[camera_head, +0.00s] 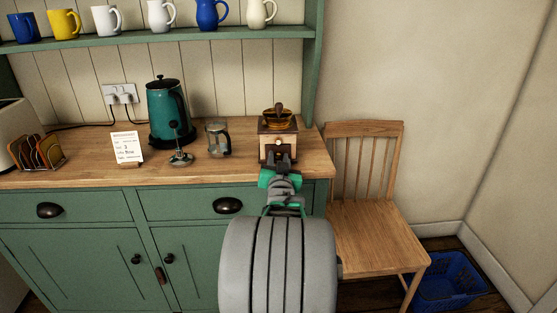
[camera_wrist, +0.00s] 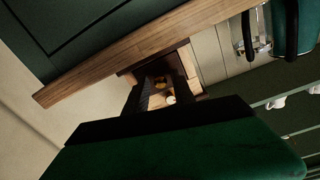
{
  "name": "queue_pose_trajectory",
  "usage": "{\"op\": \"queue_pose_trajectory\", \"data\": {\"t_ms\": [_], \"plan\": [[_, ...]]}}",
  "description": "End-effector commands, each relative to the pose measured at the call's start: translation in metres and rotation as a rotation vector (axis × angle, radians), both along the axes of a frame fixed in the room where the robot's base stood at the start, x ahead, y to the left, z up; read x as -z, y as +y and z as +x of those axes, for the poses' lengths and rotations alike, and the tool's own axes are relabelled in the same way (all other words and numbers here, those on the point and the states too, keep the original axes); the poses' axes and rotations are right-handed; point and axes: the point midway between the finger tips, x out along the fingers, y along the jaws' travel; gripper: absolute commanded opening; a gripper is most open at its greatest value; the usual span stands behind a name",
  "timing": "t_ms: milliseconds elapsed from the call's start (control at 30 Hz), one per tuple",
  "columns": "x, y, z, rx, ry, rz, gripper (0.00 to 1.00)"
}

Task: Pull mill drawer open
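The coffee mill (camera_head: 265,142) stands upright on the right end of the wooden counter, with a pale wooden body, an amber bowl and a crank on top. My gripper (camera_head: 281,158) is in front of its front face and covers part of it, so the drawer is mostly hidden in the head view. In the wrist view the mill (camera_wrist: 192,65) shows beyond and between the two dark fingers of my gripper (camera_wrist: 165,88). The fingers are apart, with a small pale round knob (camera_wrist: 170,99) visible between them. I cannot tell whether they touch it.
Left of the mill stand a French press (camera_head: 217,138), a metal tamper-like tool (camera_head: 181,158), a green kettle (camera_head: 165,110) and a card (camera_head: 127,147). A wooden chair (camera_head: 375,230) stands right of the counter (camera_head: 70,170). A mug shelf (camera_head: 150,38) hangs above.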

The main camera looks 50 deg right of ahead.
Motion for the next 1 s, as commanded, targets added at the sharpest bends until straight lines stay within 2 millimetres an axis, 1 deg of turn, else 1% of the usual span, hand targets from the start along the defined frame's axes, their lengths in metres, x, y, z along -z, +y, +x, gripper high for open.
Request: {"op": "queue_pose_trajectory", "data": {"t_ms": [33, 300, 367, 1000], "plan": [[-0.0001, 0.0001, 0.0000, 0.000, 0.000, 0.000, 0.26], [-0.0001, 0.0003, 0.0000, 0.000, 0.000, 0.000, 0.04], [-0.0001, 0.0003, 0.0000, 0.000, 0.000, 0.000, 0.00], [-0.0001, 0.0002, -0.0001, 0.000, 0.000, 0.000, 0.00]]}}
